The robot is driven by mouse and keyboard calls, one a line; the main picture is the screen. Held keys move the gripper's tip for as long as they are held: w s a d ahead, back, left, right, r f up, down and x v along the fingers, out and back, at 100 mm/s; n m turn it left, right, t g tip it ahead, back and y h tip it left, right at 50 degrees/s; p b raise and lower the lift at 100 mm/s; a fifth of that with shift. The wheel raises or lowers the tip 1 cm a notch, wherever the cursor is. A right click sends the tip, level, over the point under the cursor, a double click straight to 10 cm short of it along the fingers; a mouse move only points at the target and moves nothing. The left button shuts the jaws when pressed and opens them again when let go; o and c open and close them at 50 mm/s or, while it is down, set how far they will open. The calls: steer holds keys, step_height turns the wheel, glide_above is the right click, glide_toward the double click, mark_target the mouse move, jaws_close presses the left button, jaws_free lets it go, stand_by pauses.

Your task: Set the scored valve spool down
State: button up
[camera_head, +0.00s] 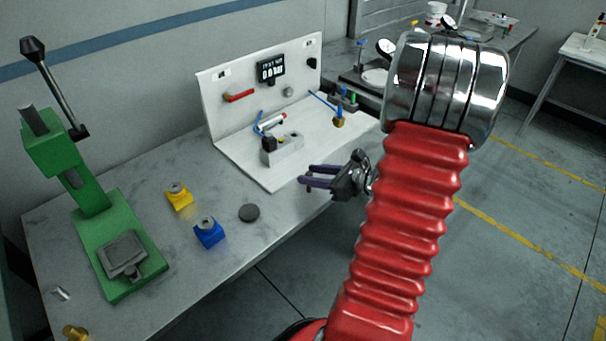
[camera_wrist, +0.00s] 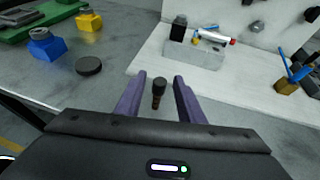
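My gripper (camera_head: 308,176) is over the front edge of the workbench, beside the white panel's base. Its purple fingers are apart in the wrist view (camera_wrist: 159,78). A small dark piece with a round head and brownish lower end (camera_wrist: 158,92) shows between them, with a gap on each side. It looks like the valve spool, but scoring is too small to see. Whether it rests on the bench or is clear of it, I cannot tell. In the head view the fingers mostly hide it.
A white panel (camera_head: 225,105) with fittings and a grey block (camera_head: 284,152) stands behind. A dark disc (camera_head: 249,212), a blue block (camera_head: 209,233), a yellow block (camera_head: 179,196) and a green press (camera_head: 105,240) are on the left. Bare bench lies between the disc and my gripper.

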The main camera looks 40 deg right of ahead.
steer(key=v, duration=0.6)
steer(key=shift+s, duration=0.35)
steer(key=shift+r, duration=0.1)
steer(key=w+a+r+n+g+y, duration=0.1)
steer(key=a+r+n+g+y, duration=0.2)
steer(key=a+n, duration=0.6)
steer(key=a+r+n+g, duration=0.2)
steer(key=a+n+g, duration=0.3)
steer(key=a, duration=0.9)
steer(key=s+a+r+n+h, duration=0.3)
steer(key=a+r+n, duration=0.1)
steer(key=n, duration=0.5)
steer(key=s+a+r+n+h, duration=0.3)
steer(key=a+n, duration=0.3)
steer(key=n, duration=0.4)
steer(key=shift+s+a+r+t, duration=0.2)
steer(key=shift+s+r+t, duration=0.1)
steer(key=shift+s+r, duration=0.35)
steer(key=shift+s+f, duration=0.1)
steer(key=shift+s, duration=0.05)
steer(key=shift+c, duration=0.5)
